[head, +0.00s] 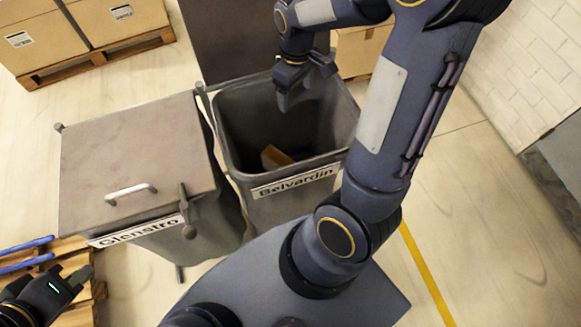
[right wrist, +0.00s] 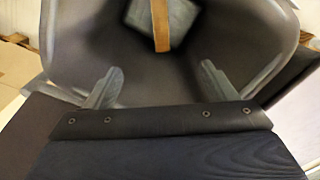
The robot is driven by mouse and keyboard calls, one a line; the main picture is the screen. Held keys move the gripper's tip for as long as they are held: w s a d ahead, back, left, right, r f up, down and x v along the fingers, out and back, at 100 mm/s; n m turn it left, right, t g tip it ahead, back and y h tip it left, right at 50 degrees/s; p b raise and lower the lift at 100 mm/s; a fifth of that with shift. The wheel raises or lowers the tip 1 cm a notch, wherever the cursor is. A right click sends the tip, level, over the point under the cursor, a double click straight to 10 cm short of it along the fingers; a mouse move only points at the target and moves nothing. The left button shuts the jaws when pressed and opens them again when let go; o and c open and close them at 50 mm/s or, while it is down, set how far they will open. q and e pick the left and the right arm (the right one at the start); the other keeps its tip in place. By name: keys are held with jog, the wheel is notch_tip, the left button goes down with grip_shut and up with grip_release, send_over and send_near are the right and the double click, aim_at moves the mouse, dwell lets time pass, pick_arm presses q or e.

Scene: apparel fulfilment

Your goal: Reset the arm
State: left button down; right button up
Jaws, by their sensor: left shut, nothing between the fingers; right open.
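My right arm (head: 385,120) reaches up and over from the lower middle. My right gripper (head: 292,100) points down over the mouth of the open bin labelled Belvardin (head: 295,183). In the right wrist view its two fingers (right wrist: 160,88) are spread with nothing between them, and the bin's inside lies beyond. My left gripper (head: 78,283) is at the lower left corner, shut and empty, apart from the bins.
A brown and grey item lies in the Belvardin bin (head: 275,157). The bin's lid (head: 230,40) stands raised behind it. The Glenstro bin's lid (head: 135,155) is closed. Boxes on a pallet (head: 95,62) stand at the back left. A white wall (head: 535,70) is at right.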

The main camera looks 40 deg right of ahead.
jog(key=shift+r, duration=0.3)
jog(key=s+a+r+m+t+y, duration=0.1)
jog(key=s+a+r+m+t, duration=0.1)
jog(key=s+a+r, duration=0.2)
jog(key=s+a+r+m+t+y, duration=0.2)
jog(key=s+a+r, duration=0.3)
jog(key=s, duration=0.5)
jog(key=a+t, duration=0.1)
jog(key=a, duration=0.1)
jog(key=shift+s+a+y, duration=0.3)
jog(key=shift+a, duration=0.05)
jog(key=shift+s+a+m+t, duration=0.3)
jog(key=shift+s+a+m, duration=0.05)
jog(key=shift+s+m, duration=0.05)
